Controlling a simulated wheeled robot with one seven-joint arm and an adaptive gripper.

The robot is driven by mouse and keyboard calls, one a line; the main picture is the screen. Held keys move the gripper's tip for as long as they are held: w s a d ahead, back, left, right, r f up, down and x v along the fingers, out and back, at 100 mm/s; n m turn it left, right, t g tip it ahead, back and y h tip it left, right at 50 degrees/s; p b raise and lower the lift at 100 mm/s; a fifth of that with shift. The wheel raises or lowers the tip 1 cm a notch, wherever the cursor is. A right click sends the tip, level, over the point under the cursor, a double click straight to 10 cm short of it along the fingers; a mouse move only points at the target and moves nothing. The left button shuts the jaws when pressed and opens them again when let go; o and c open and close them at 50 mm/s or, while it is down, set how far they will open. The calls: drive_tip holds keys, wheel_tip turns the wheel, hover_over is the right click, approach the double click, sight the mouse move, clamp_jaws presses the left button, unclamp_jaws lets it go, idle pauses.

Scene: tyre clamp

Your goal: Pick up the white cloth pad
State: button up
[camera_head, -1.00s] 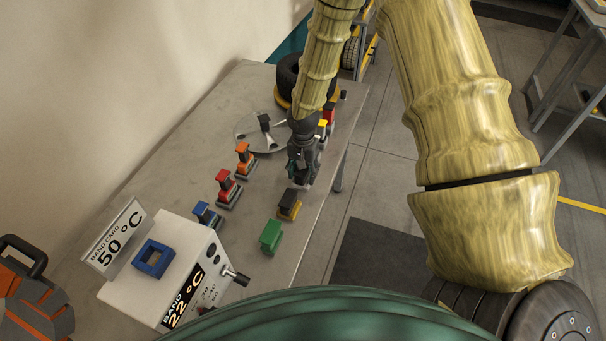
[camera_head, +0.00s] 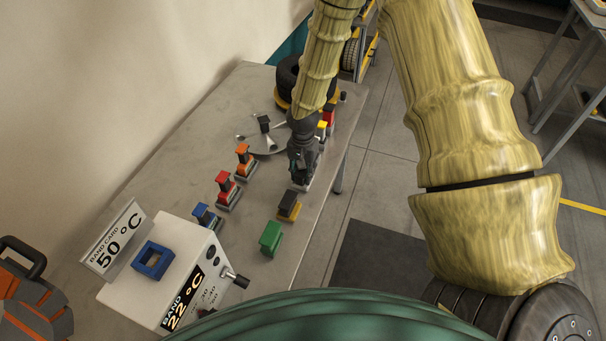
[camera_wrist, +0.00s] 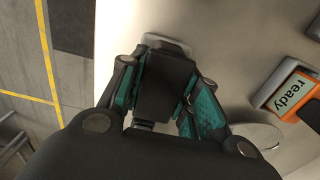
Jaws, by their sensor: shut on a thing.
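My gripper (camera_head: 303,177) is low over the right-hand edge of the grey table in the head view. In the wrist view my gripper (camera_wrist: 158,100) has its fingers on either side of a dark block-like grip (camera_wrist: 165,85). A pale, whitish pad edge (camera_wrist: 168,41) shows just beyond that grip, and seems to be its base. A small bit of white pad (camera_head: 307,187) also shows under the fingertips in the head view. The fingers hide most of the pad. I cannot tell whether it touches the table.
A black-topped yellow block (camera_head: 289,206) and a green block (camera_head: 271,238) stand close in front. Red (camera_head: 226,188), orange (camera_head: 244,160) and blue (camera_head: 203,215) handled blocks stand to the left. A round plate (camera_head: 270,146) and a tyre (camera_head: 289,75) lie behind. A white control box (camera_head: 165,285) stands front left.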

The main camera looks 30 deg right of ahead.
drive_tip(key=shift+r+b, duration=1.35)
drive_tip(key=shift+r, duration=3.3)
